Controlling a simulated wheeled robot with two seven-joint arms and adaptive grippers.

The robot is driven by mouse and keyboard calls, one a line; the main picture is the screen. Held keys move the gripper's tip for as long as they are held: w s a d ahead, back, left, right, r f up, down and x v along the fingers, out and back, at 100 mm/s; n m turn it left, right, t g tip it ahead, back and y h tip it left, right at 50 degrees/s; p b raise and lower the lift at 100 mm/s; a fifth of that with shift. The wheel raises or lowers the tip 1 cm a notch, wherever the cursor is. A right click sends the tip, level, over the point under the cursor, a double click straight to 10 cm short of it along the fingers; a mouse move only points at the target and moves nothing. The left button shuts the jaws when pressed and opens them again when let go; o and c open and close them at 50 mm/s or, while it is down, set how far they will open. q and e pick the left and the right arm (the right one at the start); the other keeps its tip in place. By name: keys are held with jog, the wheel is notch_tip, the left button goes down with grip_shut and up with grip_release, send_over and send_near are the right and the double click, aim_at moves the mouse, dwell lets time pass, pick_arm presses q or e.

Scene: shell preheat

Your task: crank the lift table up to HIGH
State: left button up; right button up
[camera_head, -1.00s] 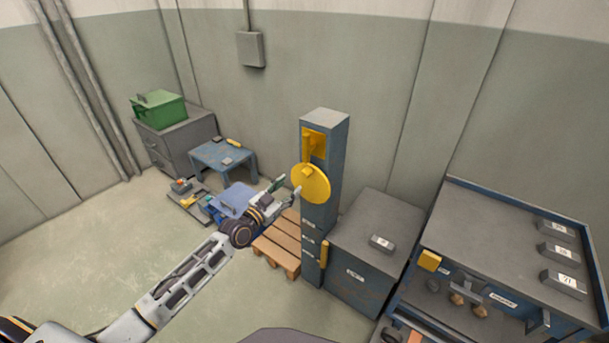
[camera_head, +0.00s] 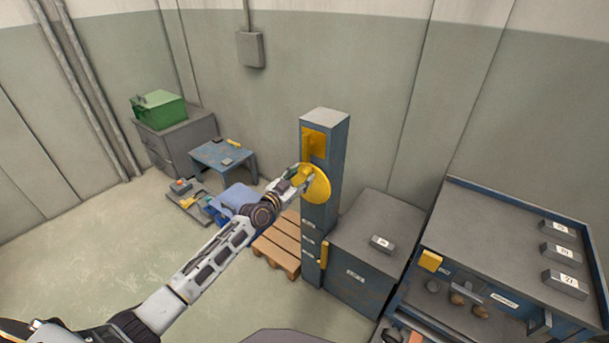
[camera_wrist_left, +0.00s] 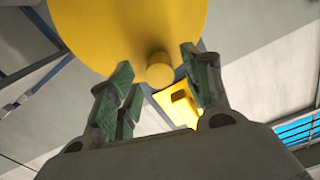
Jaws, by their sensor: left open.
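A yellow crank disc (camera_head: 316,186) with a small knob (camera_wrist_left: 160,70) is mounted on the front of a blue-grey column (camera_head: 320,213). My left gripper (camera_head: 303,177) is at the disc's left side in the head view. In the left wrist view its green-padded fingers (camera_wrist_left: 156,82) are spread, with the knob between their tips; I cannot tell if they touch it. Small labels (camera_head: 308,240) run down the column, unreadable here. A yellow marker (camera_head: 324,254) sits low beside them. A grey-topped block (camera_head: 378,225) stands right of the column. My right gripper is not in view.
A wooden pallet (camera_head: 277,250) lies left of the column's foot. A blue table (camera_head: 222,154) and a green box (camera_head: 158,108) on a grey cabinet stand further left. A workbench (camera_head: 490,225) stands at right. The floor at left is clear.

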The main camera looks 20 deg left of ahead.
pick_arm(q)
jog(key=shift+x, duration=1.2)
grip_shut()
